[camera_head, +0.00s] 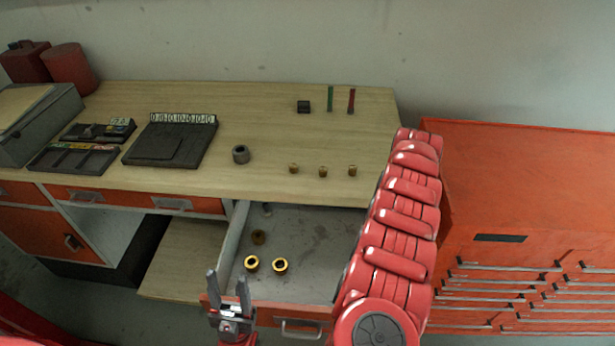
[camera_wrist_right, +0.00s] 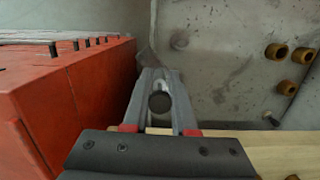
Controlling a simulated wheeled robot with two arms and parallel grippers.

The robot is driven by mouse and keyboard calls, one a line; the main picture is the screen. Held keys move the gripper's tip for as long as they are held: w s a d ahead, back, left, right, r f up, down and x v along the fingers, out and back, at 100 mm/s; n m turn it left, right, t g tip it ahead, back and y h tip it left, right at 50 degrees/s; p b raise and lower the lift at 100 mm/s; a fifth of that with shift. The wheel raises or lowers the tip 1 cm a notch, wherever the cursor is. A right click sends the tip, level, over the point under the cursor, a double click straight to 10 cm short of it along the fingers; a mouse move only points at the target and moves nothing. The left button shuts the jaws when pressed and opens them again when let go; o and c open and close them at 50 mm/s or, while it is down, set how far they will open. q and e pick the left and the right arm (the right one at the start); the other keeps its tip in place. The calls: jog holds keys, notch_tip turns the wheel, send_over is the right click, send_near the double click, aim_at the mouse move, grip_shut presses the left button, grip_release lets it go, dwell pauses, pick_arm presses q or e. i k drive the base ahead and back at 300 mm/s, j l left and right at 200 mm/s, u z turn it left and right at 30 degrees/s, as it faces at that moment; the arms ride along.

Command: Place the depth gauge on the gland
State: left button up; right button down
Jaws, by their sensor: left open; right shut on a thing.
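My left gripper (camera_head: 230,283) is open and empty at the front of the open drawer. My right arm crosses the right of the head view and hides its gripper there. In the right wrist view my right gripper (camera_wrist_right: 162,95) is shut on a dark round-ended thing (camera_wrist_right: 160,103), perhaps the depth gauge. Two bright brass rings (camera_head: 251,263) (camera_head: 280,265) and a darker ring (camera_head: 258,237) lie in the drawer. They also show in the wrist view, apart from the gripper. A dark grey ring (camera_head: 240,154) sits on the bench. I cannot tell which part is the gland.
The wooden bench (camera_head: 270,185) holds several small brass pieces (camera_head: 323,171), a black block (camera_head: 304,106), green and red sticks (camera_head: 330,98) (camera_head: 351,100) and dark trays (camera_head: 172,142) at left. A red tool cabinet (camera_head: 530,180) stands at right, close to my right gripper.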

aim_at(237, 150)
jog(key=j, duration=1.55)
